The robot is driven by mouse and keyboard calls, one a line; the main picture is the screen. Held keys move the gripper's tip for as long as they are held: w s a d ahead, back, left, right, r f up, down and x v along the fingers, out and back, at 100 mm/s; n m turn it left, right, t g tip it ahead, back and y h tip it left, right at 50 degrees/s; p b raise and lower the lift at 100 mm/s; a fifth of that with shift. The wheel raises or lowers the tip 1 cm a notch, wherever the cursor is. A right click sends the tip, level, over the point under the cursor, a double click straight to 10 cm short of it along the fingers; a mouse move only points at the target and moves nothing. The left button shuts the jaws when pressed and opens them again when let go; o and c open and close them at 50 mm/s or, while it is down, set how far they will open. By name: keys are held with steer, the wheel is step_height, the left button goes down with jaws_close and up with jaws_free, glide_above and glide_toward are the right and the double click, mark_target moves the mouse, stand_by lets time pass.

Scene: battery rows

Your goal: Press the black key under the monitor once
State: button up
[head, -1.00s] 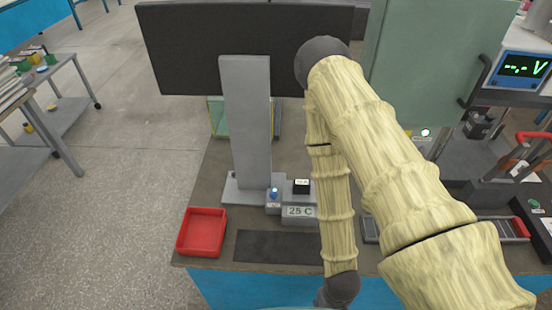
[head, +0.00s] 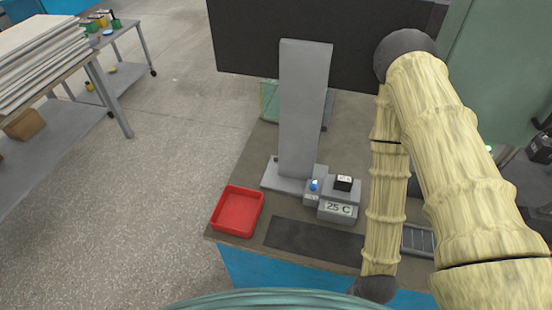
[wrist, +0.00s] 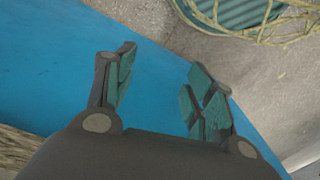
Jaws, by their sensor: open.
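The monitor (head: 285,40) is a large dark panel at the top of the head view. My gripper (wrist: 160,75) is open and empty in the wrist view, with a blue surface behind its fingers. In the head view my arm hangs down right of the key, and its lower dark end is at the bottom edge. The fingers do not show there. The key does not show in the wrist view.
A small box with a blue button (head: 314,185) stands directly left of the key's box. A red tray (head: 237,211) lies at the bench's left corner. A dark mat (head: 305,240) lies in front of the boxes. A shelf of boards (head: 40,50) stands far left.

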jaws_close()
stand_by(1.2)
